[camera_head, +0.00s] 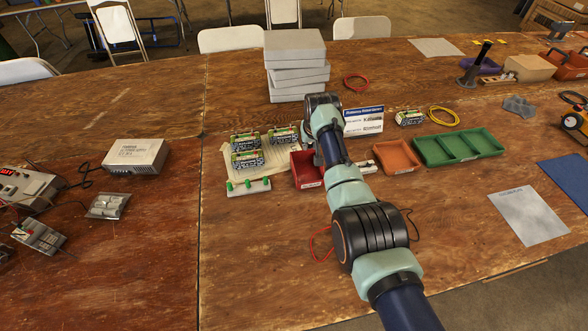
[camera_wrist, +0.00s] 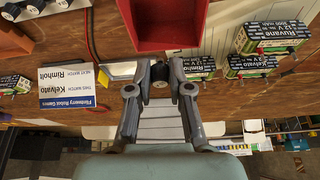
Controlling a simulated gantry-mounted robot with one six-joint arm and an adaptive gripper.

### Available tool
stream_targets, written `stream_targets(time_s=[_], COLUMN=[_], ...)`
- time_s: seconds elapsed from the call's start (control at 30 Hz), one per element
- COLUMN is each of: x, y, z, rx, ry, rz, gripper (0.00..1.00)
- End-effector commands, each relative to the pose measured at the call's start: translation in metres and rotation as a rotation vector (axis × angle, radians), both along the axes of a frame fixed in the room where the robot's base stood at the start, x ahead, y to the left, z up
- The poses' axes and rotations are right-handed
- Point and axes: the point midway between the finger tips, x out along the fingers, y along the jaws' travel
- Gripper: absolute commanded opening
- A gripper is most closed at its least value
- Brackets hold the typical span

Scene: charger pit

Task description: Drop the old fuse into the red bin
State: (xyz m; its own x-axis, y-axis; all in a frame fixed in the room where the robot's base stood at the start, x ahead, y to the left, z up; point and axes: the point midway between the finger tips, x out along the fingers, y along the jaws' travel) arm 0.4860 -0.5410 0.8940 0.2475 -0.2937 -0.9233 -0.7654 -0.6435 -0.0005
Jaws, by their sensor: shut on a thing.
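The red bin (camera_head: 306,168) stands just left of my arm in the head view, partly covered by it. In the wrist view the red bin (camera_wrist: 176,42) is at the top centre and looks empty in the part that shows. My gripper (camera_wrist: 160,77) is shut on a small dark piece, the old fuse (camera_wrist: 160,72), just below the bin's edge in that picture. The fuse's detail is too small to read. In the head view my wrist hides the fuse and fingertips.
Battery packs (camera_head: 247,159) sit left of the red bin. An orange tray (camera_head: 396,157) and a green divided tray (camera_head: 457,147) are to the right. A labelled card (camera_head: 363,121) and stacked grey slabs (camera_head: 297,65) stand behind.

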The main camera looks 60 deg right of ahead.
Motion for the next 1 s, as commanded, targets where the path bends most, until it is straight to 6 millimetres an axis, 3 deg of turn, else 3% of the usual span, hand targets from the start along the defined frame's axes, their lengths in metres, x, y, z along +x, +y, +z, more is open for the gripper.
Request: stream_targets(time_s=[0.27,0.7,1.0], x=[-0.005,-0.005,-0.005], y=[-0.006,-0.005,-0.005], z=[-0.005,-0.06,-0.06], rx=[0.0,0.0,0.0], ry=[0.0,0.0,0.0], rz=[-0.011,-0.01,-0.01], gripper=[0.06,0.06,0.06])
